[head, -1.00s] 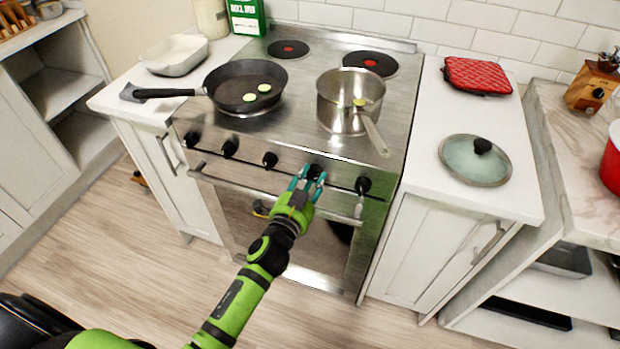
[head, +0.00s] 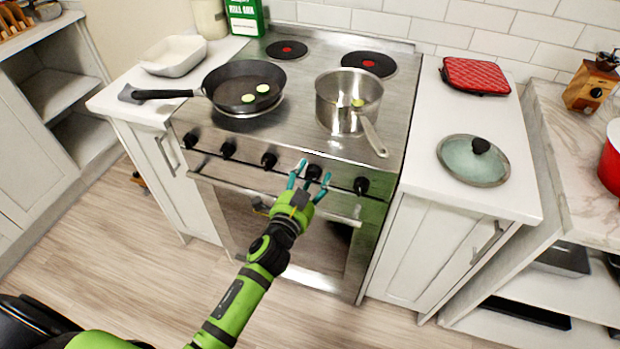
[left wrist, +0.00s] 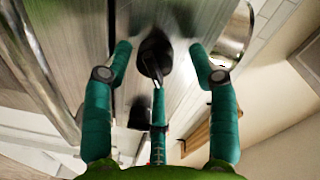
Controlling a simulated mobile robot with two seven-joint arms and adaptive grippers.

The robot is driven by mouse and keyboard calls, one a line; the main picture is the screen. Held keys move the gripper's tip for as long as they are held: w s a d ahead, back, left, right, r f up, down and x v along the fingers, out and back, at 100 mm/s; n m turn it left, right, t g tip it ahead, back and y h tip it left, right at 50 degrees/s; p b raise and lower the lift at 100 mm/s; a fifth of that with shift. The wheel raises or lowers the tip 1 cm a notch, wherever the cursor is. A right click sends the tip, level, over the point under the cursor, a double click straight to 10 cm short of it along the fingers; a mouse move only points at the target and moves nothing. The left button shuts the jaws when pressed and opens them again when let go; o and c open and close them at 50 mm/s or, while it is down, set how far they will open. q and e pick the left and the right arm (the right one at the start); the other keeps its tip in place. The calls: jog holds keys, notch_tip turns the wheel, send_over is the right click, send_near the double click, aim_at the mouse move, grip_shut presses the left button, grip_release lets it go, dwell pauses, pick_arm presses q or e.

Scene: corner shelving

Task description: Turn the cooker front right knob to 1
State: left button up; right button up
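The cooker (head: 270,190) has a row of several black knobs along its front. My left gripper (head: 309,183) is at the second knob from the right (head: 314,172), with its teal fingers spread to either side of it. In the left wrist view a black knob (left wrist: 154,57) sits between the open fingers (left wrist: 160,62), with a visible gap on both sides. The rightmost knob (head: 361,186) is to the right of the gripper and free. Knob markings are too small to read. My right gripper is not in view.
A frying pan (head: 240,88) with green slices and a steel saucepan (head: 340,105) stand on the hob. The saucepan handle (head: 374,138) reaches over the front edge, above the knobs. The oven handle (head: 270,198) runs below them. A glass lid (head: 466,165) lies on the right counter.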

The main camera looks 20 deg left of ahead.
pick_arm(q)
jog(key=shift+f, duration=0.1)
jog(key=shift+s, duration=0.25)
jog(key=s, duration=1.1)
jog(key=shift+s+a+r, duration=0.25)
jog(key=shift+a+r, duration=0.15)
jog(key=shift+f, duration=0.15)
